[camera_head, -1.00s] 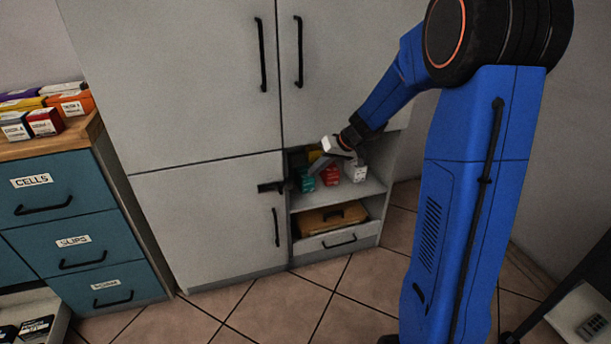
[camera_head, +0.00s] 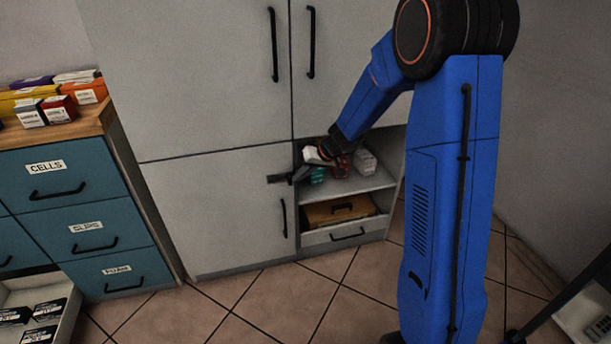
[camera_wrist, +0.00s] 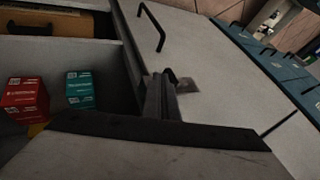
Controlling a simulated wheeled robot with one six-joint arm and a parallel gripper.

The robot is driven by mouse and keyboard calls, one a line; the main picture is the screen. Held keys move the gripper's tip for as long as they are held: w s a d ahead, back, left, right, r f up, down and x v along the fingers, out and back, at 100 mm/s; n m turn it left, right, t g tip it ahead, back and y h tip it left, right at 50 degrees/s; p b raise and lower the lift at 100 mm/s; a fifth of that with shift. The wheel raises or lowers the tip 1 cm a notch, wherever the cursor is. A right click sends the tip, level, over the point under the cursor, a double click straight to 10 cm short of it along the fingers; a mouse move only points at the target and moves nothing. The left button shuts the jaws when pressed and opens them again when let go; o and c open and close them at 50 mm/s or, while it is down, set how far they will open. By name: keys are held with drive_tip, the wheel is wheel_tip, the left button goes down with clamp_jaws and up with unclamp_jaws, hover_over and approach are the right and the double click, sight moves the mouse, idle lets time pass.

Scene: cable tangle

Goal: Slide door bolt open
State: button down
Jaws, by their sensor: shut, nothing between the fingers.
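The dark door bolt (camera_head: 277,179) sits at the right edge of the lower left cabinet door (camera_head: 215,215), beside the open shelf bay. The door is shut. In the wrist view the bolt's plate (camera_wrist: 187,86) shows on the pale door, just beyond the fingers. My gripper (camera_head: 298,175) reaches in from the right, in front of the shelf bay, with its fingertips at the bolt's right end. Its fingers (camera_wrist: 160,95) are shut and empty. They partly hide the bolt, and I cannot tell whether they touch it.
The shelf behind my gripper holds a teal box (camera_wrist: 80,90), a red box (camera_wrist: 25,98) and a white box (camera_head: 365,162). A teal drawer cabinet (camera_head: 75,205) stands left. The floor (camera_head: 280,300) in front is clear.

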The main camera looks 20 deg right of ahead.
sight(289, 179)
drive_tip(key=shift+a, duration=0.1)
drive_tip(key=shift+a, duration=1.6)
